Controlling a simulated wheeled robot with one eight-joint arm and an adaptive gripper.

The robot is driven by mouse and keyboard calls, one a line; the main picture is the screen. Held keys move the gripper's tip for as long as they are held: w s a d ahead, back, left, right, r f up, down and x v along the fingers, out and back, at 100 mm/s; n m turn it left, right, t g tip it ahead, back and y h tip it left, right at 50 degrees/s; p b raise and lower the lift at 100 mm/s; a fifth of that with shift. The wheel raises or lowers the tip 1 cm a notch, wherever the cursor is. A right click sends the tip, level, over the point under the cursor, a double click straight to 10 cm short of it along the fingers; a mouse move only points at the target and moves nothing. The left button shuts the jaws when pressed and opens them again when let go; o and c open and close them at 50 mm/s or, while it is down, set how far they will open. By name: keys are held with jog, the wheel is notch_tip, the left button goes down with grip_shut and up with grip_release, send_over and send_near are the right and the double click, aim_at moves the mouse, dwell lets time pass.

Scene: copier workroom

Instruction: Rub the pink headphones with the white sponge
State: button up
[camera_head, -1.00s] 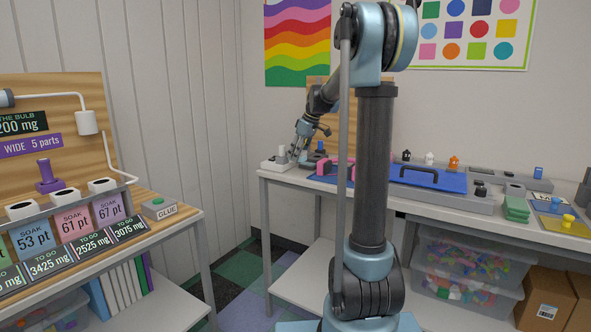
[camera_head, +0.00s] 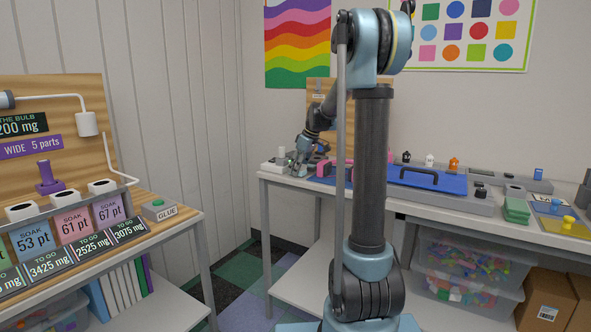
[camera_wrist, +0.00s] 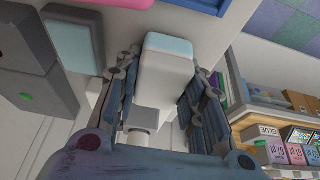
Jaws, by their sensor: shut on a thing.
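In the wrist view, my gripper (camera_wrist: 165,72) is shut on a white block with a pale blue end, which looks like the white sponge (camera_wrist: 166,78). The fingers press on its two sides. In the head view, my gripper (camera_head: 302,170) is low at the left end of the back table; the sponge cannot be made out there. A pink curved thing (camera_head: 324,168), likely the pink headphones, is just right of my gripper by the blue mat. A pink edge (camera_wrist: 128,3) shows at the top of the wrist view; whether it is the headphones I cannot tell.
A grey box with a green light (camera_wrist: 25,112) is left of my gripper. A blue mat (camera_head: 440,182) with a dark handle and small figures are further right. The glue shelf (camera_wrist: 268,128) is at right.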

jog(key=shift+s+f, duration=0.15)
jog(key=shift+f, duration=0.1)
jog(key=o, duration=1.2)
jog(key=shift+f, duration=0.3)
jog(key=shift+r, duration=0.25)
jog(key=shift+r, duration=0.2)
jog(key=v, duration=1.7)
jog(key=shift+r, duration=0.35)
